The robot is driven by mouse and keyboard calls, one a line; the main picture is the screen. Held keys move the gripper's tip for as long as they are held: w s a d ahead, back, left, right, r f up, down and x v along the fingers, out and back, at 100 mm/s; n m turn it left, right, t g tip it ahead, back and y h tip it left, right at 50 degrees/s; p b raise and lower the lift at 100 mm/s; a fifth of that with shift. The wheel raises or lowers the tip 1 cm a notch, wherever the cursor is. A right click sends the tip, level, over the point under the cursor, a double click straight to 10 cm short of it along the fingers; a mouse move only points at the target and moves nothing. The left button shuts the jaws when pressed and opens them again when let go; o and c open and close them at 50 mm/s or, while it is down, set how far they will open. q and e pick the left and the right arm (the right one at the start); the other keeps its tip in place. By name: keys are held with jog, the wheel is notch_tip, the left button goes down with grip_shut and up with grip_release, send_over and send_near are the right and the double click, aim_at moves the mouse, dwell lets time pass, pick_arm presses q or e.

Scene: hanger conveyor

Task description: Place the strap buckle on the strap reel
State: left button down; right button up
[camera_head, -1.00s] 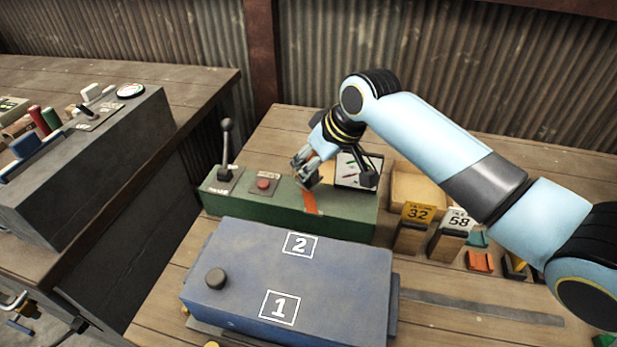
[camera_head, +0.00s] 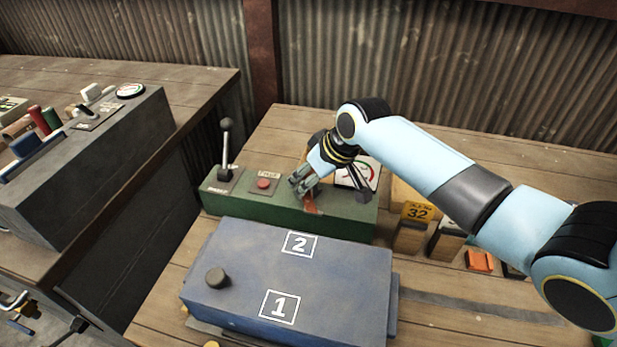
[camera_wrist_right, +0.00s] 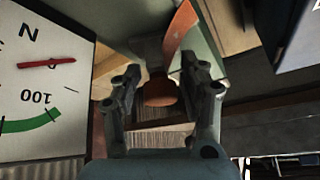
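An orange curved band (camera_wrist_right: 181,25) shows above that piece. I cannot tell whether these are the strap buckle and the strap reel. A small, unclear part of what may be my left gripper (camera_head: 20,305) is at the lower left edge; its fingers cannot be made out.
The green console (camera_head: 255,212) carries a lever (camera_head: 226,150), a red button (camera_head: 263,183) and a gauge (camera_head: 368,172). A blue box (camera_head: 340,270) marked 1 and 2 stands in front. Wooden holders with number tags (camera_head: 418,212) are at the right. A grey console (camera_head: 100,165) is on the left bench.

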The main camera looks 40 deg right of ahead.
jog(key=shift+r, duration=0.25)
jog(key=p+v, duration=0.1)
jog(key=v, duration=1.1)
jog(key=shift+f, duration=0.1)
